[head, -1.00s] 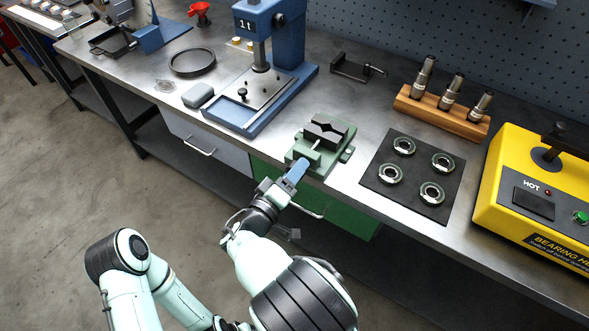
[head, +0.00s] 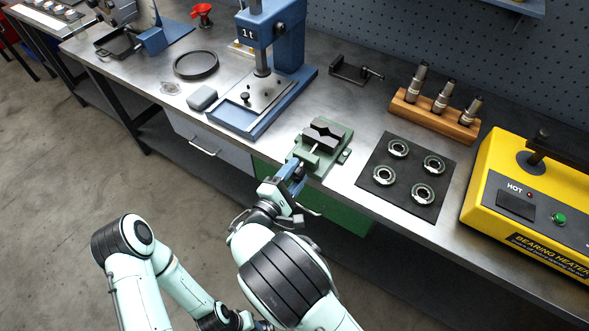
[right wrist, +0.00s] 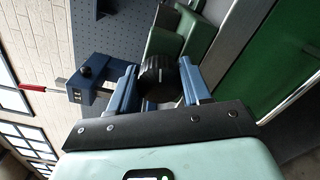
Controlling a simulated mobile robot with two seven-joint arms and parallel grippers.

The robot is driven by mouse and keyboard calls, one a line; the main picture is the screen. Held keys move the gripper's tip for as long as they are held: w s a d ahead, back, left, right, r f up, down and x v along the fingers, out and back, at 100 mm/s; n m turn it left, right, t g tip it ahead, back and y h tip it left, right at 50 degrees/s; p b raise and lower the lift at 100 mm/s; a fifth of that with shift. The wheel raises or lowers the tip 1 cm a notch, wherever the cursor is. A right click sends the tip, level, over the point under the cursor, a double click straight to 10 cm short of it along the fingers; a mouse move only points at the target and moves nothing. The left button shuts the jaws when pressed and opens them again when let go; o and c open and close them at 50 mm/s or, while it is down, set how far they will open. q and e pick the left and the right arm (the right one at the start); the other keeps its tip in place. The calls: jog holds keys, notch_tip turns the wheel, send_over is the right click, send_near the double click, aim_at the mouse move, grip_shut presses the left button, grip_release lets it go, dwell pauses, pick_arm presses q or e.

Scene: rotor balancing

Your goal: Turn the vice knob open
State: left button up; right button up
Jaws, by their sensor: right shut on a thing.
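The small green vice (head: 335,152) stands at the front edge of the bench, with dark grey jaw blocks (head: 324,131) on top. Its screw side faces my right gripper. The black ribbed vice knob (right wrist: 160,78) shows in the right wrist view between the two blue fingers. My right gripper (head: 296,168) is shut on this knob, reaching in from the front of the bench. In the head view the fingers largely hide the knob. The green vice body also shows in the right wrist view (right wrist: 172,40). My left gripper is not clearly seen.
A blue press (head: 270,70) stands behind and left of the vice. A dark mat (head: 405,203) with several metal rings lies to the right, before a wooden holder (head: 437,117). A yellow bearing heater (head: 490,185) is far right. A green drawer front (head: 340,208) lies below.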

jog(key=shift+d+r+n+p, duration=0.1)
jog(key=shift+r+n+p, duration=0.1)
jog(key=shift+n+p, duration=0.55)
jog(key=n+p, duration=0.3)
jog(key=n, duration=0.2)
jog(key=n+p, duration=0.4)
jog(key=n, duration=0.1)
jog(key=shift+w+r, duration=0.1)
jog(key=shift+w, duration=0.1)
pick_arm(q)
jog(key=w+r+t+p, duration=0.1)
jog(key=w+r, duration=0.8)
jog(key=r, duration=0.4)
jog(key=shift+w+p, duration=0.2)
jog(key=shift+p, duration=0.1)
pick_arm(e)
jog(key=shift+s+n, duration=0.1)
jog(key=shift+n, duration=1.45)
jog(key=o, duration=1.1)
jog(key=shift+f, duration=0.25)
jog(key=shift+c, duration=0.2)
jog(key=shift+s, duration=0.1)
